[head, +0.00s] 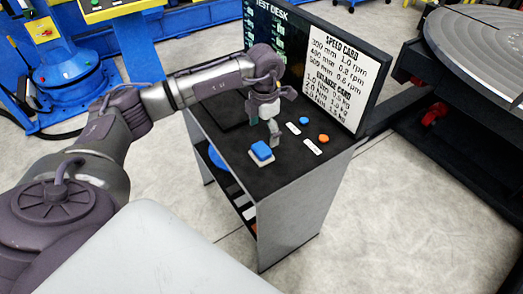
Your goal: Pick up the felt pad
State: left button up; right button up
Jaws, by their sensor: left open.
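A blue block (261,151), which looks most like the felt pad, sits on a small white base near the front left of the black desk top (245,135). I cannot tell its material. My left gripper (265,128) is open and empty, its fingers pointing down just behind the blue block and apart from it. My right gripper is not in view.
A blue disc (304,121) and an orange disc (323,138) lie right of the gripper, beside white labels (312,146). An upright text board (340,70) closes the desk's back. A large round grey table (485,45) stands at right.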

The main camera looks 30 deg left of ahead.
aim_at(262, 148)
pick_arm(q)
notch_tip(262, 148, down, 2)
jog(key=shift+s+f+p, duration=0.1)
jog(key=shift+f+p, duration=0.4)
jog(key=shift+f, duration=0.05)
jog(key=f, duration=0.1)
jog(key=f+p, duration=0.1)
jog(key=f, duration=0.1)
jog(key=shift+s+a+f, duration=0.1)
jog(key=shift+a+f, duration=0.15)
jog(key=shift+f, duration=0.1)
jog(key=shift+f+p, duration=0.3)
jog(key=shift+f, duration=0.05)
jog(key=shift+c, duration=0.2)
jog(key=c, duration=1.2)
jog(key=shift+r, duration=0.1)
